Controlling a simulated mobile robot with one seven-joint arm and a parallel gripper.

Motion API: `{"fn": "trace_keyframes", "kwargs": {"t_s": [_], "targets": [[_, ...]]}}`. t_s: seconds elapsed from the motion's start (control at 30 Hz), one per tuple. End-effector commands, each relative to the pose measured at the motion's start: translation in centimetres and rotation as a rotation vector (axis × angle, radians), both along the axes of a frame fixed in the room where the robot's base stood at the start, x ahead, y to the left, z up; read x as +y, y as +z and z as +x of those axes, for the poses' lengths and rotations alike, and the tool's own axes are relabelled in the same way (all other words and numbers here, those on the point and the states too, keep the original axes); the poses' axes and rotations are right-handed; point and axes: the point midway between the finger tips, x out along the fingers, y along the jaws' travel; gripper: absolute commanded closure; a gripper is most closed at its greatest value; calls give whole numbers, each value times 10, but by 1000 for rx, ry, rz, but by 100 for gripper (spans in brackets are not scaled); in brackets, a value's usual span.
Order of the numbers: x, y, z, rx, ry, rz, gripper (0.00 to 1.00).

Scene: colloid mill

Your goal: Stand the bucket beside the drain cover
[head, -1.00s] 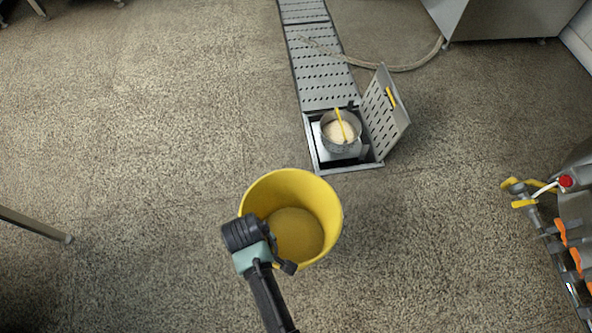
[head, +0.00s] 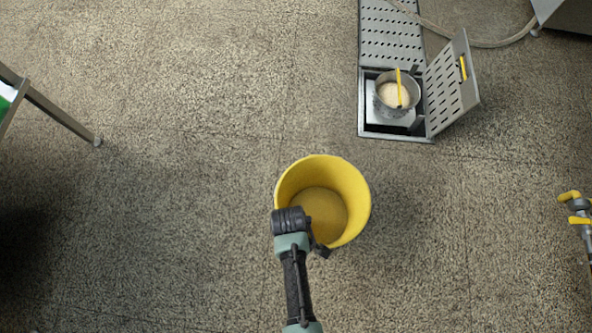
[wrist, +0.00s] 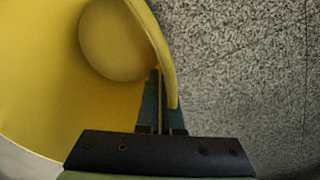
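The yellow bucket (head: 357,195) is upright, open at the top and seen from above, in the middle of the head view. My gripper (head: 318,243) is at its near rim. In the wrist view, the two fingers of my gripper (wrist: 160,108) lie on either side of the bucket's wall (wrist: 160,45), closed on it. Whether the bucket's base touches the floor I cannot tell. The perforated metal drain cover (head: 446,95), with a yellow handle, stands tilted open at the right side of the drain opening, beyond and right of the bucket.
A metal pot (head: 384,102) with pale contents and a yellow handle sits in the drain opening (head: 365,127). A channel grating (head: 392,40) runs behind it, with a hose (head: 470,42) across. Yellow-handled valves (head: 578,208) are at right. The floor around the bucket is clear.

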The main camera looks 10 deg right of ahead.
Motion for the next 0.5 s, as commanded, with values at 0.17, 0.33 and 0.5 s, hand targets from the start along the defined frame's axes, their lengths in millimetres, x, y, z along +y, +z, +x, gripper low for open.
{"fn": "trace_keyframes", "kwargs": {"t_s": [0.17,0.33,0.5], "targets": [[0,-13,1,-2,0,-1,100],[0,-12,1,-2,0,-1,100],[0,-15,0,0,0,0,89]]}}
